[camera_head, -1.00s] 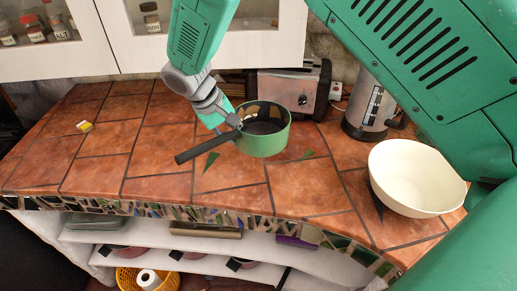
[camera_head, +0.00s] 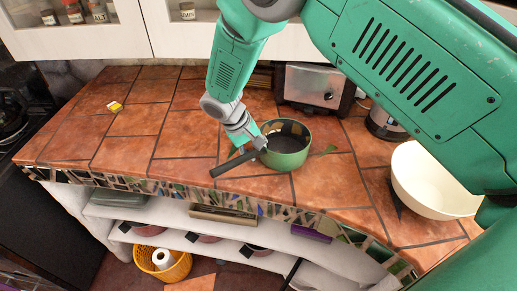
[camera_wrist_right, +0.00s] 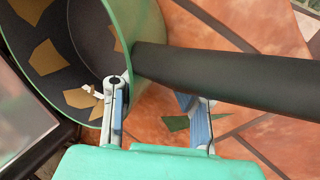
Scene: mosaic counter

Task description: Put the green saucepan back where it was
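The green saucepan (camera_head: 288,160) appears to rest upright on the tiled counter, with its dark handle (camera_head: 234,163) pointing left and toward the front edge. My right gripper (camera_head: 262,142) is at the rim beside the handle's root. In the right wrist view, the saucepan (camera_wrist_right: 150,30) is at upper left and its handle (camera_wrist_right: 230,78) runs right. My right gripper (camera_wrist_right: 155,110) has its fingers apart. One finger overlaps the rim on the pan side; the other is outside, its tip hidden behind the handle. Tile shows between them. My left gripper is out of view.
A cream bowl (camera_head: 430,185) stands at right. A toaster (camera_head: 312,88) and a metal kettle (camera_head: 384,125) stand behind. A small yellow item (camera_head: 114,106) lies at left. The left counter (camera_head: 125,150) is mostly clear. Shelves (camera_head: 190,222) lie below the mosaic edge.

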